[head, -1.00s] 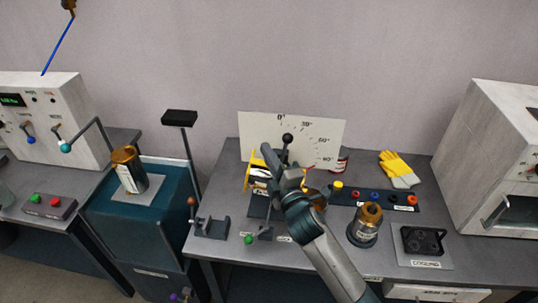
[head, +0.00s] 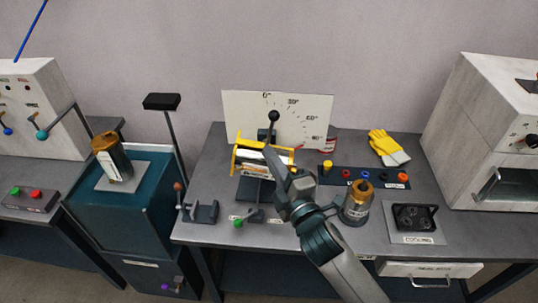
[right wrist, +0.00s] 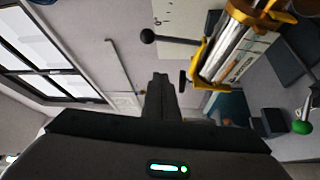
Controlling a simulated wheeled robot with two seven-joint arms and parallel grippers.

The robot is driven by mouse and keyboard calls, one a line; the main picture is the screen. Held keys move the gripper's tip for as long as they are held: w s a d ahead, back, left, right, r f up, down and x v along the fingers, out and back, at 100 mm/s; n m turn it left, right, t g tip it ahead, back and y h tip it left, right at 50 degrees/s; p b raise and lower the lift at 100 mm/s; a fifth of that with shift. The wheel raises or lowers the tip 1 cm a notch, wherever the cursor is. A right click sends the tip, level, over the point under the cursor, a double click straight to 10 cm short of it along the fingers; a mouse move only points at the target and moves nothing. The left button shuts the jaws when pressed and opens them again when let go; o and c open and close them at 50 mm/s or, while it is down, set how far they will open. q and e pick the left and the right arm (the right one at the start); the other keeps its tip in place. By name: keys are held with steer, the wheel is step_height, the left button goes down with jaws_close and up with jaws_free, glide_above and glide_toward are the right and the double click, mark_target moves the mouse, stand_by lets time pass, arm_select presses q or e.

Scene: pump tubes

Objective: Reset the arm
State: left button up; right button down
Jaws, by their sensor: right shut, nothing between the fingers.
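My right gripper (head: 271,158) is shut and empty. In the head view it is in front of the yellow-framed tube holder (head: 250,146), below the black-knobbed lever (head: 273,117). My right arm comes in from the bottom right. In the right wrist view the shut fingers (right wrist: 160,85) show dark at the centre, with nothing between them. The yellow-framed holder (right wrist: 222,62) and the black knob (right wrist: 148,36) also show there, apart from the fingers in that picture. I cannot tell the exact gap between gripper and holder. My left gripper is out of view.
A white angle board (head: 300,110) stands behind the holder. To the right are a row of coloured knobs (head: 365,175), a brass-topped cylinder (head: 357,200), yellow gloves (head: 388,147) and a black cooling block (head: 415,217). Another brass-capped cylinder (head: 112,155) stands on the teal cabinet (head: 120,215).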

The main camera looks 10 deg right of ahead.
steer(key=shift+d, duration=0.1)
stand_by(0.3)
steer(key=s+d+f+m+g+h, duration=0.2)
steer(key=s+d+f+m+g, duration=0.25)
steer(key=s+f, duration=0.35)
steer(key=s+d+f+m+g+h, duration=0.2)
steer(key=s+d+f+m+g, duration=0.15)
steer(key=s+f+m, duration=0.45)
steer(key=s+d+f+m+g, duration=0.15)
steer(key=s+f+g, duration=0.3)
steer(key=s, duration=0.45)
steer(key=s+f+m+g, duration=0.2)
steer(key=s+f+g, duration=0.1)
steer(key=s+f, duration=0.4)
step_height(320, 180, down, 30)
steer(key=s+g+b, duration=0.1)
steer(key=s+b, duration=0.1)
steer(key=s, duration=0.1)
steer(key=s+d+f+g+b, duration=0.1)
steer(key=s+d+f+b, duration=0.1)
steer(key=s+f, duration=1.5)
steer(key=shift+s+d+f, duration=0.25)
steer(key=shift+d+f, duration=0.1)
steer(key=shift+f, duration=0.55)
